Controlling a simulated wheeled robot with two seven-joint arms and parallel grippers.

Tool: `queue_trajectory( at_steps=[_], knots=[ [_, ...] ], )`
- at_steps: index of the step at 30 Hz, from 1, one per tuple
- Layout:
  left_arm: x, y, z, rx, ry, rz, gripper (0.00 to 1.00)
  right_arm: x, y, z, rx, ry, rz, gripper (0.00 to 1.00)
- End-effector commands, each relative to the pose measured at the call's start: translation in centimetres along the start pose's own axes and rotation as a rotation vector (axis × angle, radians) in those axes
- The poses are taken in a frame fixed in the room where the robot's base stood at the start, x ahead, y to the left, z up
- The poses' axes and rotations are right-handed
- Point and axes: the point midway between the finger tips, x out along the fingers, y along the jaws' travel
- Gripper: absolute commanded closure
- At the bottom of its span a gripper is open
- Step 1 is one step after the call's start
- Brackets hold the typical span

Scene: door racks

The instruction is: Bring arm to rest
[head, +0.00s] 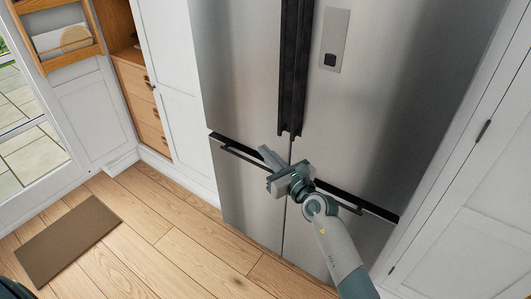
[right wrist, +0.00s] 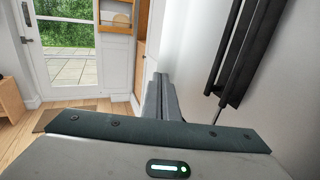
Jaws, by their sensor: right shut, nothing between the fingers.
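My right gripper (head: 266,158) is in front of the steel fridge (head: 245,70), near the line between its upper doors and lower drawers. Its fingers are together with nothing between them and point up and to the left in the head view. In the right wrist view the grey fingers (right wrist: 162,98) lie close to the fridge front; I cannot tell whether they touch it. My right arm (head: 340,250) reaches up from the bottom right. A small dark piece at the lower left edge of the head view may be part of me; my left gripper does not show.
Black vertical handles (head: 293,65) and lower bar handles (head: 240,153) stick out from the fridge, close to my right gripper. White cabinets stand on both sides. A door rack (head: 70,55) hangs at the upper left. A brown mat (head: 68,240) lies on the otherwise clear wooden floor.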

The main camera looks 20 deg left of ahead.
Motion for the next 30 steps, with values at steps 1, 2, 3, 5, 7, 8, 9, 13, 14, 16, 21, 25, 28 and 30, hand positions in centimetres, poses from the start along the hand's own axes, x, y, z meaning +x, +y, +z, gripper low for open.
queue_trajectory(
  at_steps=[1, 2, 3, 5, 7, 8, 9, 13, 14, 16, 21, 25, 28, 30],
  knots=[
    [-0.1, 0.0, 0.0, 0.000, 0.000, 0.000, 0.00, -0.1, 0.3, 0.1, 0.001, -0.001, 0.000, 1.00],
    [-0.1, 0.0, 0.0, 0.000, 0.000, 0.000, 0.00, -0.1, 0.4, 0.1, 0.000, -0.001, 0.000, 1.00],
    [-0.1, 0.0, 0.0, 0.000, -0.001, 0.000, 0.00, -0.2, 0.5, 0.1, 0.000, -0.001, -0.001, 1.00],
    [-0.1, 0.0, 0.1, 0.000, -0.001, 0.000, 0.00, -0.2, 0.6, 0.1, -0.001, -0.001, -0.001, 1.00],
    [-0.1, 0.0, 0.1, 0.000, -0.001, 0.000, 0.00, -0.2, 0.6, 0.1, -0.001, -0.001, -0.001, 1.00],
    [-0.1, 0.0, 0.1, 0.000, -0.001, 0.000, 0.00, -0.2, 0.6, 0.1, -0.001, -0.001, -0.001, 1.00],
    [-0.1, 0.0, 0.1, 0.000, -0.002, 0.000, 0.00, -0.2, 0.6, 0.1, -0.001, -0.001, -0.001, 1.00],
    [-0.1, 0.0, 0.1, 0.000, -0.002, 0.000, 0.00, -0.2, 0.6, 0.1, -0.001, -0.001, -0.001, 1.00],
    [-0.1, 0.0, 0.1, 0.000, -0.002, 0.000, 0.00, -0.2, 0.6, 0.1, -0.001, -0.001, -0.001, 1.00],
    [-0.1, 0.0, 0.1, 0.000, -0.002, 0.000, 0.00, -0.2, 0.6, 0.1, -0.001, -0.001, -0.001, 1.00],
    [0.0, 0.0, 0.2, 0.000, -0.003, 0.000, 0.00, -0.3, 0.5, -0.3, 0.013, 0.002, -0.002, 1.00],
    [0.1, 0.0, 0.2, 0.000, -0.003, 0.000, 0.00, -0.9, 0.1, -2.4, 0.098, 0.012, -0.013, 1.00],
    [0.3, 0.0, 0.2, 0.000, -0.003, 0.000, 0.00, -2.0, -0.7, -5.4, 0.235, 0.022, -0.035, 1.00],
    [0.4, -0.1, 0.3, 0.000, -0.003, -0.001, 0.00, -3.0, -1.3, -8.3, 0.367, 0.031, -0.061, 1.00]
  ],
)
